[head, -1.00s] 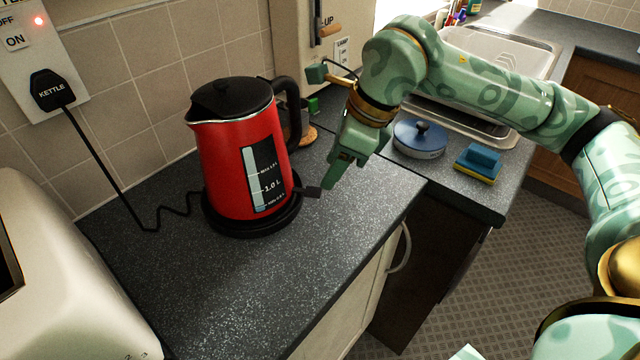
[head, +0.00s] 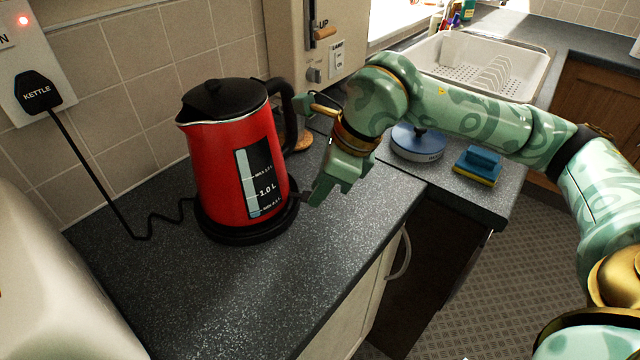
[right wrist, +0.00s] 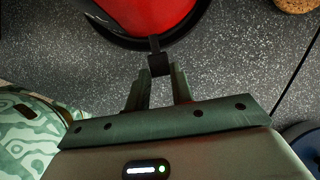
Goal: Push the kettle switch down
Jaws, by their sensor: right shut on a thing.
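The red kettle (head: 216,175) with black lid and handle stands upright on its black base (head: 246,236) on the dark worktop. Its window shows a water level near the bottom. The kettle switch (right wrist: 158,63) is a small black tab sticking out from the base. My right gripper (head: 312,197) is at the base's right side, its fingers pointing down at the tab. In the right wrist view its two fingers (right wrist: 158,78) stand on either side of the tab and are shut on it. The head view mostly hides the tab. My left gripper is not in view.
A black plug marked KETTLE (head: 38,92) sits in the wall socket, beside a lit red light. A cream appliance (head: 55,285) is at front left. A blue-lidded round tin (head: 417,141), a sponge (head: 478,165) and the sink lie right. The front worktop is clear.

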